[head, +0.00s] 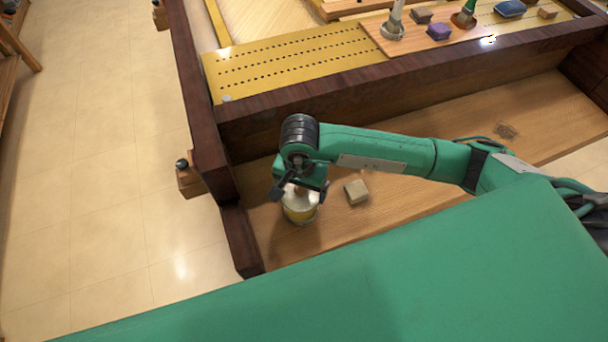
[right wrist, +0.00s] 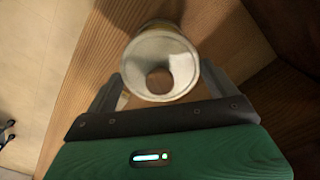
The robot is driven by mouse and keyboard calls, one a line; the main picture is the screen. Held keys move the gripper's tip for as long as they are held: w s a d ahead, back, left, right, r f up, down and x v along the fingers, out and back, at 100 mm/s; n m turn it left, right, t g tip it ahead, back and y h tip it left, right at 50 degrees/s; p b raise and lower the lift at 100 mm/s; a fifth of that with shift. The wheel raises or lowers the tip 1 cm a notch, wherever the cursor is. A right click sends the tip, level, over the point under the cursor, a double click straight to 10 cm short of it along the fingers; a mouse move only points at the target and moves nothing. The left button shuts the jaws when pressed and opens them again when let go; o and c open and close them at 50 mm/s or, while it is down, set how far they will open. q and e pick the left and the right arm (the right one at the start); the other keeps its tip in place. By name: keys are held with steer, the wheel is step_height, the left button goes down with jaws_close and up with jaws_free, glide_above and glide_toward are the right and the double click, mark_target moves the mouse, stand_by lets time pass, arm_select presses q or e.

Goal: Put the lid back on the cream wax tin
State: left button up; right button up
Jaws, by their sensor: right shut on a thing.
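The cream wax tin (head: 300,213), a short round tin with a yellow band, stands on the wooden shelf near its left end. My right gripper (head: 301,190) is right above it, pointing down. In the right wrist view its fingers (right wrist: 160,88) are at both sides of a pale round lid (right wrist: 143,68) with a brown round knob in the middle. The gripper is shut on this lid. The lid looks lined up over the tin, but I cannot tell whether it touches the rim. My left gripper is not in view.
A small beige block (head: 356,191) lies on the shelf right of the tin. A dark wooden side wall (head: 240,240) borders the left end. A yellow perforated strip (head: 295,62) and a tool board (head: 440,42) lie behind, higher up. The shelf to the right is mostly clear beneath my arm.

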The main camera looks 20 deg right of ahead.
steer(key=shift+f, duration=0.55)
steer(key=shift+f+b, duration=1.35)
steer(key=shift+f, duration=0.55)
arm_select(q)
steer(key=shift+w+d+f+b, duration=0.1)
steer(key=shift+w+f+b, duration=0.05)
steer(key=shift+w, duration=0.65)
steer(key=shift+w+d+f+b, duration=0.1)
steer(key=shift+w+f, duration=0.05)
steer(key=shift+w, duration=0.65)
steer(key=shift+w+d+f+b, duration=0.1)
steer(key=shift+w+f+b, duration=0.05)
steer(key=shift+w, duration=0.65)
arm_select(e)
steer(key=shift+f, duration=0.4)
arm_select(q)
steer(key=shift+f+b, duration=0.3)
